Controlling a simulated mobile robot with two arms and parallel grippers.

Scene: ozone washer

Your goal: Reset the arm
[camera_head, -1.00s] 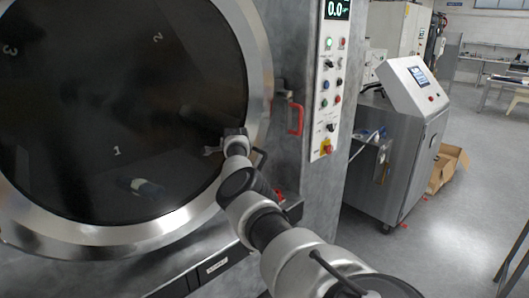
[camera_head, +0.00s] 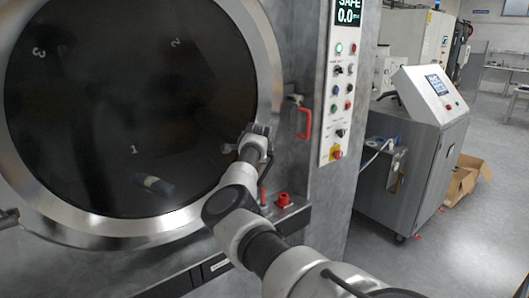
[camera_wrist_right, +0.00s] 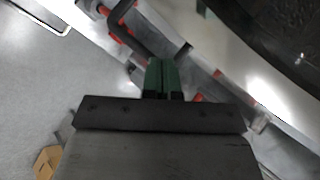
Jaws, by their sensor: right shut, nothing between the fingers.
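My right arm comes in from the bottom right in the head view. Its gripper (camera_head: 238,143) is in front of the lower right of the round dark washer door (camera_head: 110,95), close to its metal rim. In the right wrist view the two green fingertips (camera_wrist_right: 162,76) are together with nothing between them. I cannot tell whether the gripper touches the door. My left gripper is not in view.
A red door handle (camera_head: 304,122) and a control panel (camera_head: 341,95) stand right of the door. Red fittings (camera_head: 284,200) sit on a ledge below. A steel cabinet (camera_head: 420,150) and an open cardboard box (camera_head: 464,180) are farther right, beside clear floor.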

